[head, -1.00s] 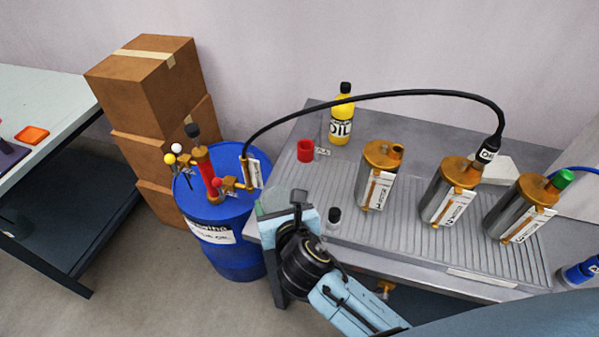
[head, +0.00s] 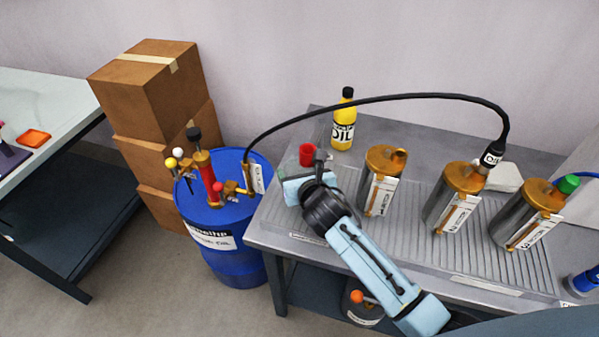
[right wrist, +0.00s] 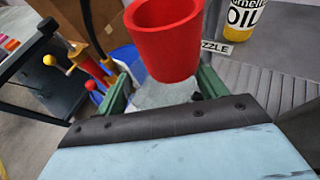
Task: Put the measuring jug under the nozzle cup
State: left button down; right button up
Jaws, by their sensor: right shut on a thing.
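A red cup (head: 306,153) stands near the left end of the grey workbench, beside a small sign ending in "ZZLE" (right wrist: 215,47). It fills the top middle of the right wrist view (right wrist: 165,40). Contact is partly hidden. Three metal canisters with brass lids, left (head: 380,182), middle (head: 452,198) and right (head: 530,215), stand upright on the bench. I cannot tell which thing is the measuring jug. My left gripper is out of view.
A blue drum (head: 228,260) with a pump stands left of the bench. Its black hose (head: 400,97) arches over to the middle canister. A yellow oil bottle (head: 343,122) stands behind the cup. Stacked boxes (head: 150,85) and another table (head: 50,95) are further left.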

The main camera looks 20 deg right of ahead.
jog(key=shift+f, duration=0.1)
jog(key=o, duration=1.2)
jog(key=shift+o, duration=0.2)
jog(key=shift+s+r, duration=0.3)
jog(key=p+v, duration=0.2)
jog(key=v, duration=0.9)
jog(key=shift+s, duration=0.15)
